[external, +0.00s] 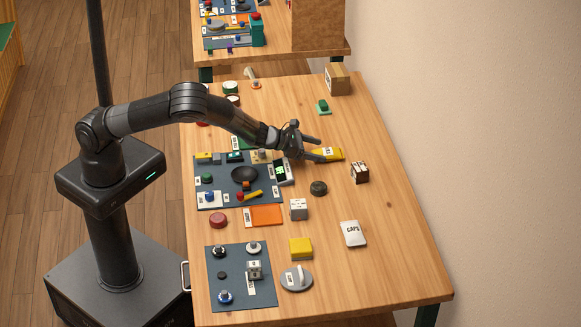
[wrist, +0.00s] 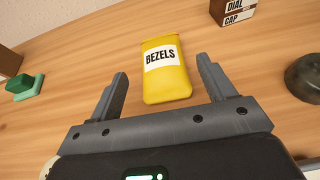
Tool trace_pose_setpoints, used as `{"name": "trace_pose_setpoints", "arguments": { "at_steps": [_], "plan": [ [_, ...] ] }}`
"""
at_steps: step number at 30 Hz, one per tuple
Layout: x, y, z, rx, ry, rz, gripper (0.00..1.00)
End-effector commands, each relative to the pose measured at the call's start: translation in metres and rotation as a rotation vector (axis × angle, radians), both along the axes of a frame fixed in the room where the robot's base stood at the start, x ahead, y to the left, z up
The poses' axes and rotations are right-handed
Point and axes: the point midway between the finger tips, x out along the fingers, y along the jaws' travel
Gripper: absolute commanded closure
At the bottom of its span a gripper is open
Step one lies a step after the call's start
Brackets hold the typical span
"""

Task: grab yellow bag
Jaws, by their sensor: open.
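A yellow bag (wrist: 170,85) with a white label reading "BEZELS" lies on the wooden table. My gripper (wrist: 162,82) is open and empty, with one finger on each side of the bag's near end. In the external view the bag (external: 328,154) lies right beside the fingertips of my gripper (external: 318,148). I cannot tell from these views whether a finger touches it.
A box labelled "DIAL CAP" (wrist: 233,10) stands beyond the bag to the right. A dark round knob (wrist: 304,77) is at the right and a green block (wrist: 22,86) at the left. A white "CAPS" packet (external: 352,233) and a yellow block (external: 301,248) lie farther down the table.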

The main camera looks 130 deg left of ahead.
Motion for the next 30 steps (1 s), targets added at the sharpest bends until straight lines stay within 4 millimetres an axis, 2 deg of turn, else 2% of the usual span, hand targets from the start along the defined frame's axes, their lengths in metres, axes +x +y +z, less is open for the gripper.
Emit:
{"name": "trace_pose_setpoints", "arguments": {
  "at_steps": [9,18,30],
  "plan": [
    [0.029,0.025,-0.016,-0.001,0.001,0.0,0.24],
    [0.032,0.027,-0.018,0.0,0.0,0.0,0.24],
    [0.032,0.027,-0.017,0.0,0.0,0.0,0.57]
  ]
}}
